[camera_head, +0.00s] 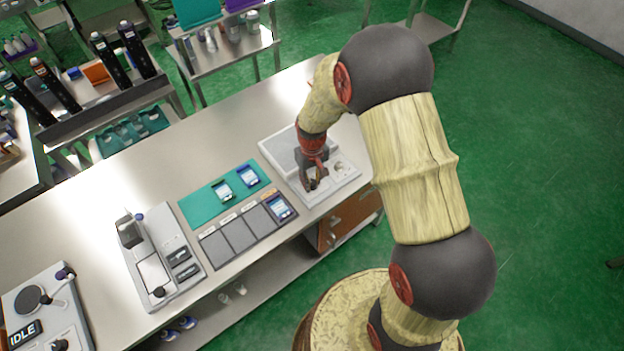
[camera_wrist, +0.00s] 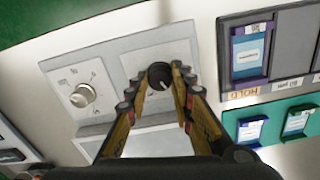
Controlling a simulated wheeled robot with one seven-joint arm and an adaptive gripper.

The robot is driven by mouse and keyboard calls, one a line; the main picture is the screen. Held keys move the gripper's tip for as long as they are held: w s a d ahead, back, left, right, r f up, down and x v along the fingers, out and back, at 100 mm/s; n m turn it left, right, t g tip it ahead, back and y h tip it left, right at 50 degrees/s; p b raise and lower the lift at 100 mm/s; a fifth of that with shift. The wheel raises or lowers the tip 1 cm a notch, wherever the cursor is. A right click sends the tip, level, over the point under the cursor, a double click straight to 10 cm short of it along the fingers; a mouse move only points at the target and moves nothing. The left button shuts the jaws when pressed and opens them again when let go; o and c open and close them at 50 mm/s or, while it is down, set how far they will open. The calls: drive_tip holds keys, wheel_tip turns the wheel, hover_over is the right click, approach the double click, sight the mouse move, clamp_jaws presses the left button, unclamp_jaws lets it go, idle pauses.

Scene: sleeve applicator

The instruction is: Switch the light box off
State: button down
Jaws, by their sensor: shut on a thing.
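The light box (camera_head: 279,150) is a pale, flat unit near the far right end of the bench. In the wrist view its control face (camera_wrist: 112,68) carries a white dial (camera_wrist: 82,95) with markings on the left and a black round knob (camera_wrist: 159,74) with a white pointer line. My gripper (camera_head: 314,183) is over the near part of the box. Its two fingers are closed around the black knob, one on each side. The white dial stands apart from the fingers. The head view is too coarse to show the knob, and whether the panel is lit is unclear.
Left of the box, a teal mat (camera_head: 203,207) holds two devices, and a dark slotted tray (camera_head: 237,234) holds one, with a HOLD label (camera_wrist: 242,93) in the wrist view. A grey fixture (camera_head: 184,248) stands farther left. The far bench top (camera_head: 215,125) is clear.

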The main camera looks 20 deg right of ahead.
sight(312, 182)
drive_tip(key=shift+n, duration=0.6)
drive_tip(key=c, duration=1.6)
unclamp_jaws()
drive_tip(key=shift+o, duration=0.3)
drive_tip(key=shift+r, duration=0.1)
wheel_tip(312, 182, up, 12)
